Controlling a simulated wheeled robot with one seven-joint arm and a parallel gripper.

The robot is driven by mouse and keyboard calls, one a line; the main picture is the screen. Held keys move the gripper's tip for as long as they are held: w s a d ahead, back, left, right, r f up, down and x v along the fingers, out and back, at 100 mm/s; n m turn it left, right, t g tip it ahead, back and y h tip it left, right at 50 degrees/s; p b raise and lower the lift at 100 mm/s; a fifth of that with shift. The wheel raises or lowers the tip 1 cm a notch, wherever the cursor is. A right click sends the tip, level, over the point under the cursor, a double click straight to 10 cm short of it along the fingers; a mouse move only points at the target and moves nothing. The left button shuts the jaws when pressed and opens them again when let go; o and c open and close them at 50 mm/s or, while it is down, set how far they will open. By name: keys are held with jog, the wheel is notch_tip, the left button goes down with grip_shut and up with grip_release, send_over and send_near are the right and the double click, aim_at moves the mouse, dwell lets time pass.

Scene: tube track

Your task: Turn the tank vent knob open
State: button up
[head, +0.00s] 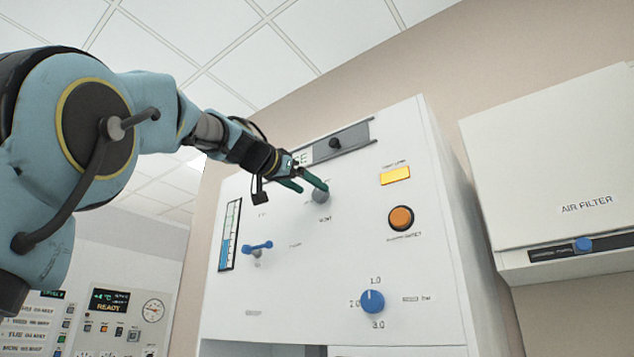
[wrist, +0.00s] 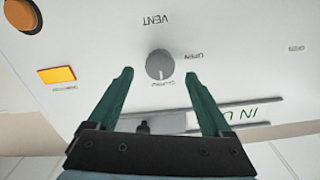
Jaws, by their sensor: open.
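The vent knob (wrist: 159,63) is a round grey dial on the white panel, under the VENT lettering, which appears upside down in the wrist view. Its pale mark points down in that view, toward a small label that seems to read CLOSED; OPEN is printed to the right. My gripper (wrist: 158,75) is open, with a green finger on each side below the knob and gaps between. In the head view the knob (head: 320,196) is partly covered by a fingertip of my gripper (head: 308,183). I cannot tell whether they touch.
The white cabinet (head: 300,290) also carries a blue lever (head: 257,247), a blue dial (head: 372,301), an orange button (head: 401,218) and a yellow lamp (head: 395,175). A grey sliding strip (head: 345,142) lies above the knob. An air filter box (head: 550,150) stands at right.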

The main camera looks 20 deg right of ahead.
aim_at(318, 192)
jog(key=p+x, duration=0.2)
jog(key=x, duration=0.1)
jog(key=shift+w+d+r, duration=0.1)
jog(key=shift+d+r, duration=0.05)
jog(key=shift+w+d, duration=0.2)
jog(key=shift+d, duration=0.15)
grip_shut()
dwell(0.4)
